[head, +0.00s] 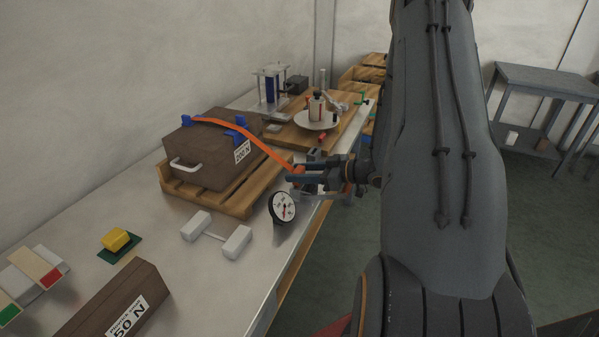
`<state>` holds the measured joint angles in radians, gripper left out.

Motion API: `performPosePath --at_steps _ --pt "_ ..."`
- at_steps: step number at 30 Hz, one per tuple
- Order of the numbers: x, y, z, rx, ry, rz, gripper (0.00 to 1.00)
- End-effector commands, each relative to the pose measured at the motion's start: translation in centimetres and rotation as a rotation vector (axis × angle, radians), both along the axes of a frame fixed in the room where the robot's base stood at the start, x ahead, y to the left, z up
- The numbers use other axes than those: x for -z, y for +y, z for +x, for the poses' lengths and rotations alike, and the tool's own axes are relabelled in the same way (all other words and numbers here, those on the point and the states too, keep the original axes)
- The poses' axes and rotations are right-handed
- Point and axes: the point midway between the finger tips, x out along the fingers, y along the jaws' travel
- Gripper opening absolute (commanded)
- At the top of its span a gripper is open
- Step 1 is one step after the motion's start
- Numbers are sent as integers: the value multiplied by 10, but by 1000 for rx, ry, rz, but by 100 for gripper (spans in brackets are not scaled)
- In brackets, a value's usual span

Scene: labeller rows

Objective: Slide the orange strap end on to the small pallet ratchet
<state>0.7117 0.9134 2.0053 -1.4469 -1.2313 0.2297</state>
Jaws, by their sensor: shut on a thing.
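An orange strap (246,137) runs over the top of a brown box (205,158), through blue corner pieces, and down to the right. My gripper (297,174) is shut on the strap's lower end beyond the right edge of the box. A small grey and dark metal piece, perhaps the ratchet (315,155), sits just behind the gripper at the table edge. The jaws partly hide this area, so I cannot tell whether the strap end touches the ratchet. The box stands on a small wooden pallet (238,205).
A round dial gauge (283,207) stands just in front of the gripper. A white dumbbell-shaped piece (216,235), a yellow block (116,239) and another brown box (113,305) lie nearer. A wooden board (292,138) with a round plate (316,121) is behind.

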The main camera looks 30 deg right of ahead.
Motion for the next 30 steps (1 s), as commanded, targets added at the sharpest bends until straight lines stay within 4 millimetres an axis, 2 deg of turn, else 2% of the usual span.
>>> performPosePath --at_steps 4,5,8,20,30 --pt "4 0 0 0 0 0 17" --pt "3 0 0 0 0 0 45" --pt "3 0 0 0 0 0 62" --pt "1 -6 -6 4 -1 -1 62" --pt "-15 -37 -45 3 -2 -1 62"
